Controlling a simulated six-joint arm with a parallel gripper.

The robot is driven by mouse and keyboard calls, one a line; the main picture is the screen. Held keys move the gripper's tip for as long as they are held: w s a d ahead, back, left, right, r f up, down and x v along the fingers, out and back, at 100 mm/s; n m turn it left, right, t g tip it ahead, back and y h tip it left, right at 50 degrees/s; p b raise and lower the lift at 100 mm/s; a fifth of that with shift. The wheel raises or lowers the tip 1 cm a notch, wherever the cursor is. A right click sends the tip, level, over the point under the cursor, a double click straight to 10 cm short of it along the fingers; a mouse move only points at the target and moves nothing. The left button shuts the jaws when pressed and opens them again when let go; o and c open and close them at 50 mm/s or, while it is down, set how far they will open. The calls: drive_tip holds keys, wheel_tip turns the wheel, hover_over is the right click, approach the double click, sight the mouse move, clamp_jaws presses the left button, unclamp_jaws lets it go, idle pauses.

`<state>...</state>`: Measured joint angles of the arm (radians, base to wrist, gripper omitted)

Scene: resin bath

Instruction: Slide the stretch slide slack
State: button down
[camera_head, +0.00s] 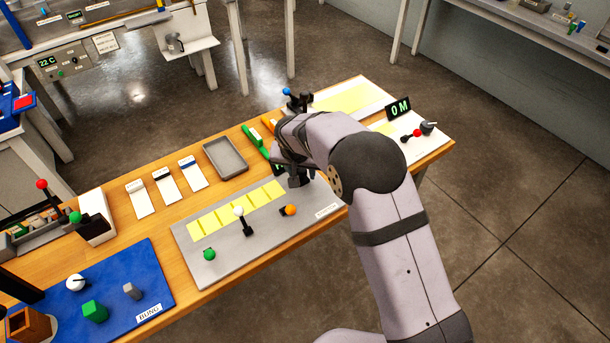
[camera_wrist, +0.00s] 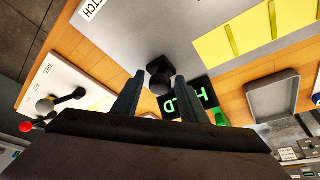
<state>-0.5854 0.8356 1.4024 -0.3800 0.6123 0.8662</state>
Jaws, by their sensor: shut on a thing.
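The grey stretch panel (camera_head: 222,266) lies on the wooden bench, with a row of yellow pads along it. In the wrist view, a corner of this panel (camera_wrist: 150,35) shows with a label ending in "TCH". My gripper (camera_head: 297,181) is low over the panel's far right end. In the wrist view, my gripper (camera_wrist: 160,82) has its two dark fingers on either side of a dark slide knob (camera_wrist: 158,66) on a small block and is shut on it. My arm hides the knob in the head view.
A white-knobbed lever (camera_head: 241,217), a green knob (camera_head: 209,254) and an orange knob (camera_head: 290,210) stand on the panel. A grey tray (camera_head: 225,158) lies behind. A lit display (camera_wrist: 190,102) is close beyond the fingers. A "0 M" display (camera_head: 399,107) stands to the right.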

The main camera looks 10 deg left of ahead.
drive_tip(key=shift+w+a+r, duration=0.15)
drive_tip(key=c, duration=1.5)
unclamp_jaws()
drive_tip(key=shift+o, duration=0.2)
drive_tip(key=b+v, duration=0.2)
drive_tip(key=v, duration=0.5)
drive_tip(key=shift+b, duration=0.3)
drive_tip(key=s+d+g, duration=0.1)
drive_tip(key=s+d, duration=0.4)
drive_tip(key=d, duration=0.8)
drive_tip(key=s+d+f+g, duration=0.1)
drive_tip(key=s+d, duration=0.6)
drive_tip(key=s, duration=0.4)
drive_tip(key=s+d+f+g, duration=0.2)
drive_tip(key=s+d, duration=0.6)
drive_tip(key=s, duration=0.3)
